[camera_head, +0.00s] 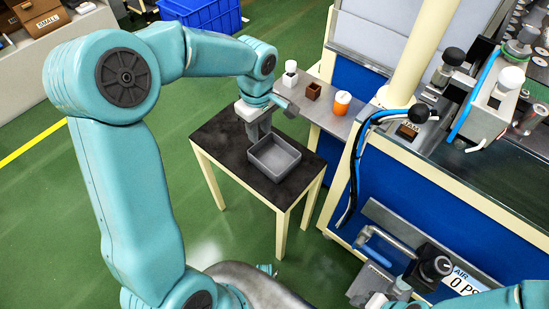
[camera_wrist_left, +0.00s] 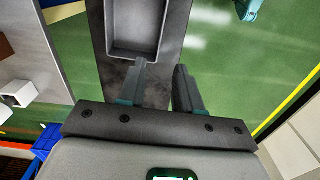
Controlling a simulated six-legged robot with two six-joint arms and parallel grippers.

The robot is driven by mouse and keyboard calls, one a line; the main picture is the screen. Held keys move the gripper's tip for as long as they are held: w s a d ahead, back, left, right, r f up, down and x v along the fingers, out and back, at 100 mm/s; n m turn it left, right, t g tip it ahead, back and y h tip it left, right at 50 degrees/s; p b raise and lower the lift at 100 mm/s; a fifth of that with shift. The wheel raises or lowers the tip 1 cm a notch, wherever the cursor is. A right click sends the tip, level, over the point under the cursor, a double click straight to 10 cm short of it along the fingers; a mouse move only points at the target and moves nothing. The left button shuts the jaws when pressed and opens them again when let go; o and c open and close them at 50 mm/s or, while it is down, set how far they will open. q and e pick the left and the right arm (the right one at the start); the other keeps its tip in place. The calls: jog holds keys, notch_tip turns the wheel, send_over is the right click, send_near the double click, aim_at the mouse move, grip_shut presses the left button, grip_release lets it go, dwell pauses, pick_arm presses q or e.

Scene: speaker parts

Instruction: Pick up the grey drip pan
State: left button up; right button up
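The grey drip pan (camera_head: 274,160) is a shallow rectangular tray, empty, lying flat on a small black-topped table. It also shows at the top of the left wrist view (camera_wrist_left: 135,32). My left gripper (camera_head: 262,136) is just behind the pan in the head view, pointing down. In the left wrist view its two fingers (camera_wrist_left: 160,68) are apart with nothing seen between them. The left finger's tip overlaps the pan's near edge; the other is right of the pan's corner. I cannot tell whether they touch it. My right arm (camera_head: 530,298) shows at the lower right; its gripper is unclear.
The black table (camera_head: 225,150) has bare room left of the pan. A grey shelf (camera_head: 322,108) behind holds a brown box (camera_head: 313,91), an orange-and-white container (camera_head: 342,103) and a white-topped item (camera_head: 290,72). The blue-sided workbench (camera_head: 430,200) stands right. A blue crate (camera_head: 200,13) is behind.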

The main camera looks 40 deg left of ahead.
pick_arm(q)
jog(key=b, duration=0.2)
send_over(261, 164)
notch_tip(261, 164, down, 10)
jog(key=shift+f, duration=0.15)
notch_tip(261, 164, down, 6)
jog(key=shift+f, duration=0.1)
grip_shut()
